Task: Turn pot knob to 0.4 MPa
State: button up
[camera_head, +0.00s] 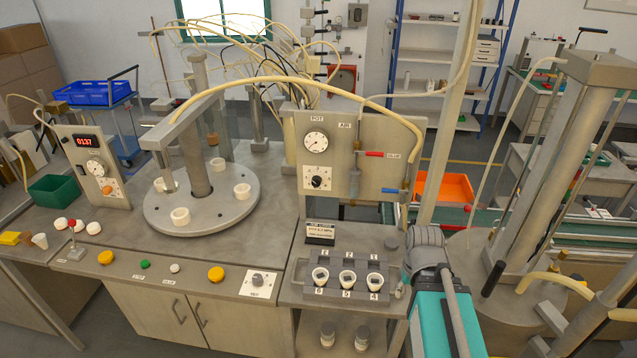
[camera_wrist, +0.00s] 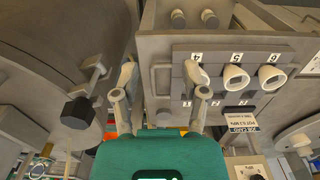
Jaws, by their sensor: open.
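The pot knob (camera_head: 317,181) is a small dark knob on a white plate, on the upright grey panel (camera_head: 376,181) below the round gauge (camera_head: 315,142) labelled POT. The gauge's needle is too small to read. In the wrist view, a white plate with a dark knob (camera_wrist: 255,176) at the lower right edge appears to be the same knob. My gripper (camera_wrist: 160,78) is open and empty in the wrist view, its two fingers apart. It is well away from the knob, near the rack of cups. In the head view its teal body (camera_head: 436,312) shows right of the rack; its fingertips are hidden.
A rack (camera_head: 345,268) with numbered white cups stands in front of the panel, with a small sign (camera_head: 320,233) behind it. Red and blue valve handles (camera_head: 375,154) stick out of the panel's right side. A hose arches overhead. A turntable (camera_head: 230,210) stands left.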

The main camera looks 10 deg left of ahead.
jog(key=o, duration=0.4)
jog(key=shift+w, duration=0.1)
jog(key=shift+c, duration=0.2)
jog(key=shift+o, duration=0.3)
jog(key=shift+w+f, duration=0.2)
jog(key=shift+w, duration=0.05)
jog(key=w+a+f+n+t+h+b, duration=0.2)
jog(key=w+n+t+h+b, duration=0.35)
jog(key=w, duration=0.65)
jog(key=n+t+y+b, duration=0.5)
jog(key=n+t+b, duration=0.65)
jog(key=n, duration=0.75)
send_near(316, 184)
jog(key=s+t+p, duration=0.1)
jog(key=s, duration=0.2)
jog(key=shift+a+f, duration=0.15)
jog(key=shift+f, duration=0.25)
jog(key=shift+w, duration=0.1)
jog(key=w, duration=1.3)
jog(key=shift+w+d, duration=0.25)
jog(key=shift+w, duration=0.05)
